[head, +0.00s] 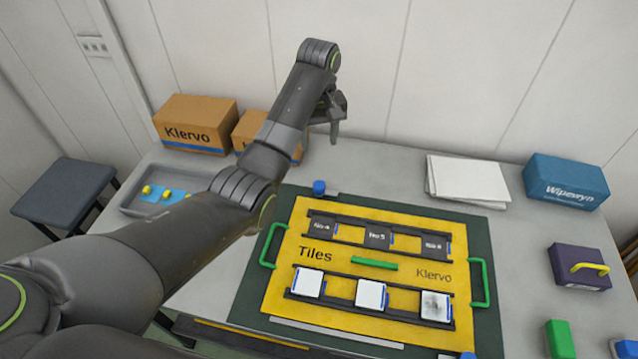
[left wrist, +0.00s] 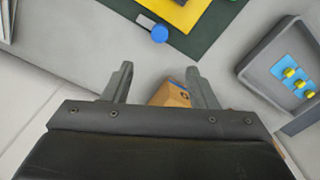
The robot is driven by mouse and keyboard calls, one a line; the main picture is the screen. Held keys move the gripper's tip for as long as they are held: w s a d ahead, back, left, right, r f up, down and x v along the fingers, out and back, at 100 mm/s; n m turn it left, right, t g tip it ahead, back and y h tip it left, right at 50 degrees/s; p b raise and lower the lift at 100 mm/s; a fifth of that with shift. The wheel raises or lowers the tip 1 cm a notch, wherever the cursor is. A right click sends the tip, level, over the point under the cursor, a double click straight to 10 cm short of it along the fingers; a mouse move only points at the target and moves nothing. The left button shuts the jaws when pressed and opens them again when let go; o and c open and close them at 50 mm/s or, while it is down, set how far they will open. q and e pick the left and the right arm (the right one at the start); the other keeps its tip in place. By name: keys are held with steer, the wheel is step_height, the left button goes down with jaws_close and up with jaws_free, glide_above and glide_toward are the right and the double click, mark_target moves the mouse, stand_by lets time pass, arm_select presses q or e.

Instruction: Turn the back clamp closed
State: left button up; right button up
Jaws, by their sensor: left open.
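The back clamp has a blue knob (head: 319,187) with a short grey bar, at the back edge of the dark green mat (head: 250,290), behind the yellow tile board (head: 285,255). In the left wrist view the blue knob (left wrist: 159,34) sits at the top middle, beyond my fingertips, with the bar reaching to its upper left. My left gripper (head: 336,125) is in the air above and behind the clamp, apart from it. Its fingers show spread and empty in the left wrist view (left wrist: 158,80). My right gripper is not in view.
Cardboard boxes (head: 197,124) stand at the back left, beside a grey tray (head: 135,203) with yellow pieces. White sheets (head: 467,181), a blue box (head: 566,181) and a purple block (head: 578,267) lie right. Another blue knob (head: 467,356) shows at the front. Green handles (head: 272,245) flank the board.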

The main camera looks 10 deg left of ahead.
mark_target(319, 184)
arm_select(q)
step_height(319, 184, down, 16)
steer(key=shift+r, duration=0.2)
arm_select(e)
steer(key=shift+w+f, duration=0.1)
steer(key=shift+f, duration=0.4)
arm_select(q)
steer(key=shift+c, duration=0.4)
steer(key=c, duration=0.9)
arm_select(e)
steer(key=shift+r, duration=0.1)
